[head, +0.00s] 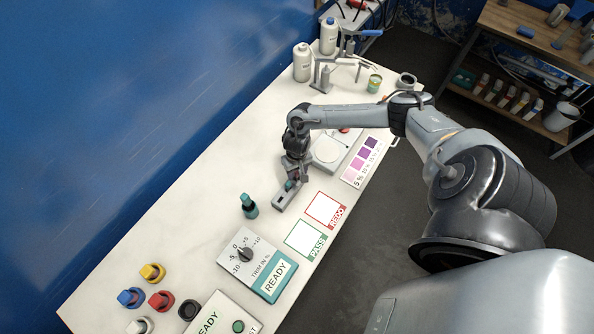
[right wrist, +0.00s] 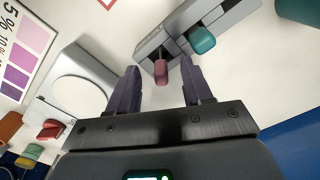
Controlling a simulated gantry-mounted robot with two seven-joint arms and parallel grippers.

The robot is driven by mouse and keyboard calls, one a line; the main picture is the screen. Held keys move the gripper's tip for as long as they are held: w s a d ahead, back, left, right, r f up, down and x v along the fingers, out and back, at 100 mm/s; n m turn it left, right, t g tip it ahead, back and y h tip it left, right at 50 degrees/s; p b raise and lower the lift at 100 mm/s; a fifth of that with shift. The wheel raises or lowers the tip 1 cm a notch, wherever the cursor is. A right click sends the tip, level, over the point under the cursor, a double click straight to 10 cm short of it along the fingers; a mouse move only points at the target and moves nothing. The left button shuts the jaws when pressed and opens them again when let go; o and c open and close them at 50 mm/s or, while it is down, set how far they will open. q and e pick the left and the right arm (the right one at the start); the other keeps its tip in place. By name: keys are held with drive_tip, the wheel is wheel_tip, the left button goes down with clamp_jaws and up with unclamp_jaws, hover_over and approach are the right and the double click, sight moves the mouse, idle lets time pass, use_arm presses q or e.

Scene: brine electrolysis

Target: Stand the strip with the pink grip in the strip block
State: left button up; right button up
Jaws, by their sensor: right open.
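The grey strip block (head: 283,202) lies on the white bench under my right gripper (head: 291,180); it also shows in the right wrist view (right wrist: 232,15). The strip with the pink grip (right wrist: 161,72) is at the block's near-left end, its grip sticking out of the block and its lower part hidden. A strip with a teal grip (right wrist: 202,40) sticks out of the block beside it. In the right wrist view my right gripper (right wrist: 157,88) is open, its two dark fingers either side of the pink grip with gaps. My left gripper is not in view.
A white balance-like device with a round plate (right wrist: 85,90) and a purple colour chart (head: 367,160) lie beyond the block. REDO (head: 323,208) and PASS (head: 305,239) squares and a trim dial box (head: 257,260) lie nearer.

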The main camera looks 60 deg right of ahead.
wheel_tip(320, 180, up, 10)
drive_tip(key=shift+r+p, duration=0.25)
drive_tip(key=shift+p, duration=0.1)
idle(0.5)
